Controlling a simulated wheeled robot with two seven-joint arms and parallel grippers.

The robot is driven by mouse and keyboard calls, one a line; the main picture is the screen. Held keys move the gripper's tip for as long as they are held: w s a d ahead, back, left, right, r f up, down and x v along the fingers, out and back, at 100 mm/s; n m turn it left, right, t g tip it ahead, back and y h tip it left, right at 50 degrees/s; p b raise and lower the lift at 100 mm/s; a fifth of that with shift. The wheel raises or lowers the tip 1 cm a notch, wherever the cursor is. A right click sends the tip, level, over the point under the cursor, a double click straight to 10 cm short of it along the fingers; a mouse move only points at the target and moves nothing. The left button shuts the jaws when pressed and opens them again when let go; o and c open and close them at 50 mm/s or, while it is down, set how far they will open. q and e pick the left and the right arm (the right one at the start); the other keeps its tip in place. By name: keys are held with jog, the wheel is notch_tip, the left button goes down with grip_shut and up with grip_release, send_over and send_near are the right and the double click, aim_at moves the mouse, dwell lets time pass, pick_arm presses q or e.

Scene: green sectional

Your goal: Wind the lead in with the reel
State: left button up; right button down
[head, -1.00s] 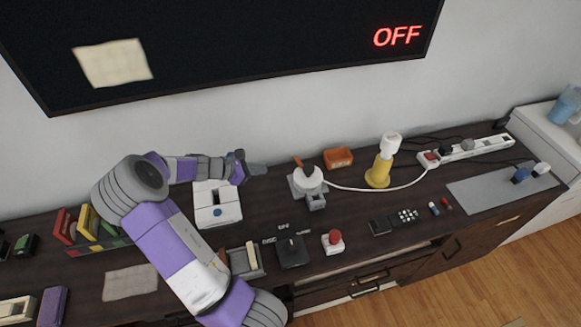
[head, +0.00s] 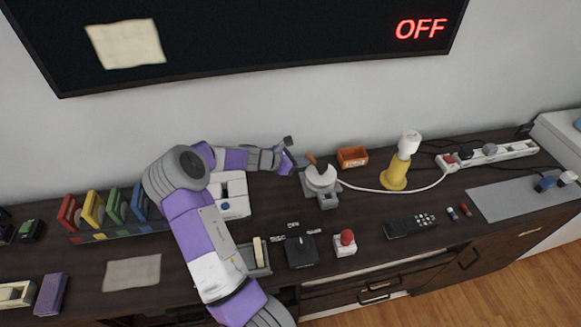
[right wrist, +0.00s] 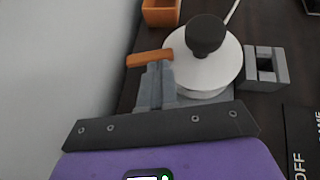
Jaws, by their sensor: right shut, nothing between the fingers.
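The reel has a white drum (head: 320,179) on a grey base at the middle of the cabinet top. An orange bar (head: 311,159) shows at its far-left side. In the right wrist view the drum (right wrist: 225,70) carries a dark round knob (right wrist: 206,35), and the orange bar (right wrist: 148,59) lies just beyond the fingertips. The white lead (head: 375,191) runs right from the reel, past the yellow stand, to the power strip (head: 490,154). My right gripper (head: 293,158) is shut and empty, close at the reel's left. Whether it touches the bar is unclear. My left gripper is out of view.
An orange box (head: 353,157) stands behind the reel, and a yellow stand (head: 394,175) to its right. A red button (head: 346,240) and a dark switch box (head: 301,249) are in front. A white device (head: 233,196) is left of the reel. The wall rises close behind.

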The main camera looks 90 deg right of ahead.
jog(key=shift+s+d, duration=0.15)
jog(key=shift+s, duration=0.15)
jog(key=shift+s+d+m+y+p, duration=0.1)
jog(key=shift+d+m+y+p, duration=0.1)
jog(key=shift+m+y+p, duration=0.25)
jog(key=shift+s+d+m+g+y+p, duration=0.25)
jog(key=shift+m+g+y+p, duration=0.1)
jog(key=shift+m+p, duration=0.15)
